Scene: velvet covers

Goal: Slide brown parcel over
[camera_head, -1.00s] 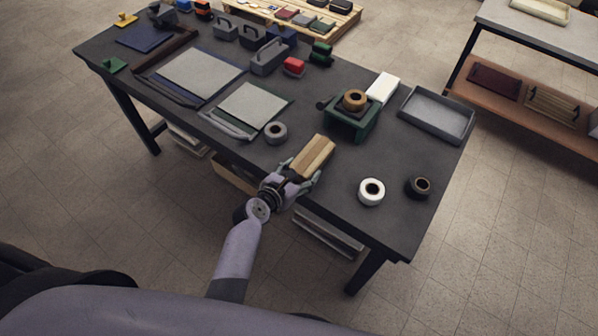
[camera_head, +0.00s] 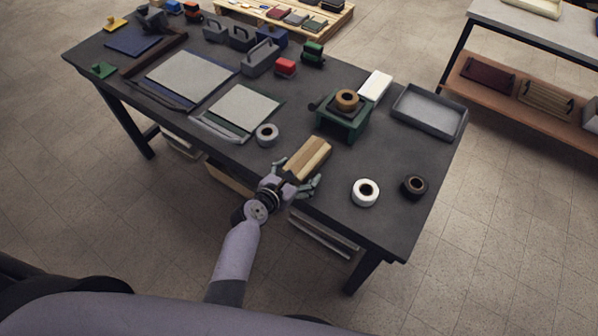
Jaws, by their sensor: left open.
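The brown parcel (camera_head: 309,157) is a small box with a lighter band along its top. It lies on the dark table (camera_head: 340,195) near the front edge, at a slant. My left gripper (camera_head: 296,178) is at the parcel's near end with its fingers spread open, one toward each side. I cannot tell whether the fingers touch the parcel. My right gripper does not show.
A green tape dispenser (camera_head: 343,123) with a brown roll stands behind the parcel. A grey tape roll (camera_head: 267,134) is left of it. A white roll (camera_head: 365,192) and a black roll (camera_head: 414,186) are to the right. A grey tray (camera_head: 430,111) sits at the right end.

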